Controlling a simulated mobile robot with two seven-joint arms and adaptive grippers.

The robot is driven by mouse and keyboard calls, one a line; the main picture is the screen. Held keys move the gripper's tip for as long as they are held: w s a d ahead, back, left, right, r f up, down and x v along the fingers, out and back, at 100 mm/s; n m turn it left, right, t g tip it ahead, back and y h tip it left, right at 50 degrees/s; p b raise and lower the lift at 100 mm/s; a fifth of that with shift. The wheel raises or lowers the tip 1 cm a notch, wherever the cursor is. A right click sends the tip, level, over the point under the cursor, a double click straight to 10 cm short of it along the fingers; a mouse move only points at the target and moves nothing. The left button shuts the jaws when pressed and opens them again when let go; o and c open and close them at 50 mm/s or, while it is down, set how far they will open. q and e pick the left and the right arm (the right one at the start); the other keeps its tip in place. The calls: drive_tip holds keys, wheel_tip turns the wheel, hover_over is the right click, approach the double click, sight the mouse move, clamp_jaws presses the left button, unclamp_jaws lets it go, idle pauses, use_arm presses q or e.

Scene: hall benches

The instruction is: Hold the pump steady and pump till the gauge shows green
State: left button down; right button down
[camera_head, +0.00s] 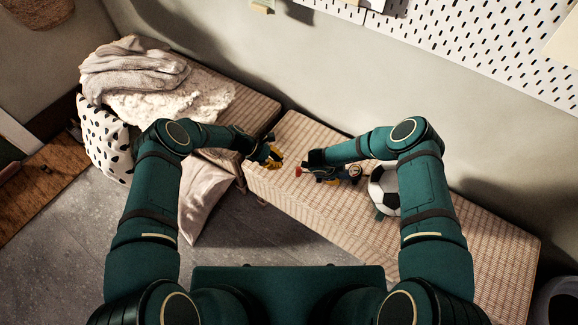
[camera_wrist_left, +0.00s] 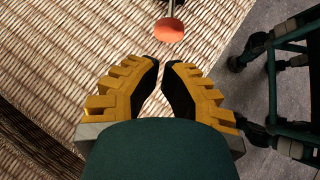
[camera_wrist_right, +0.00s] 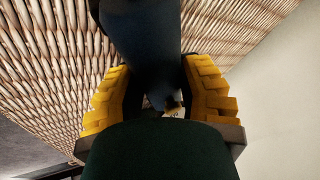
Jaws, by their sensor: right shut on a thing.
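The pump shows as a dark blue barrel (camera_wrist_right: 145,45) in the right wrist view. My right gripper (camera_wrist_right: 160,88) is shut around it, with a yellow finger on each side. In the head view my right gripper (camera_head: 342,176) is over the woven bench, left of the soccer ball (camera_head: 384,188). A red-orange disc on a thin rod, seemingly the pump handle (camera_wrist_left: 170,30), shows ahead of my left fingers, apart from them. It is also a small red spot (camera_head: 298,171) in the head view. My left gripper (camera_wrist_left: 161,66) is empty, its fingertips a narrow gap apart. I cannot read any gauge.
The woven bench (camera_head: 440,232) runs to the lower right along the wall. A second bench with folded blankets (camera_head: 135,70) and a white fleece (camera_head: 185,100) stands at the left. Pegboard (camera_head: 480,45) covers the wall.

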use_arm(q)
drive_tip(key=shift+v, duration=1.4)
idle(0.7)
use_arm(e)
drive_tip(key=c, duration=0.6)
unclamp_jaws()
drive_tip(key=v, duration=1.2)
use_arm(q)
drive_tip(key=shift+s, duration=0.1)
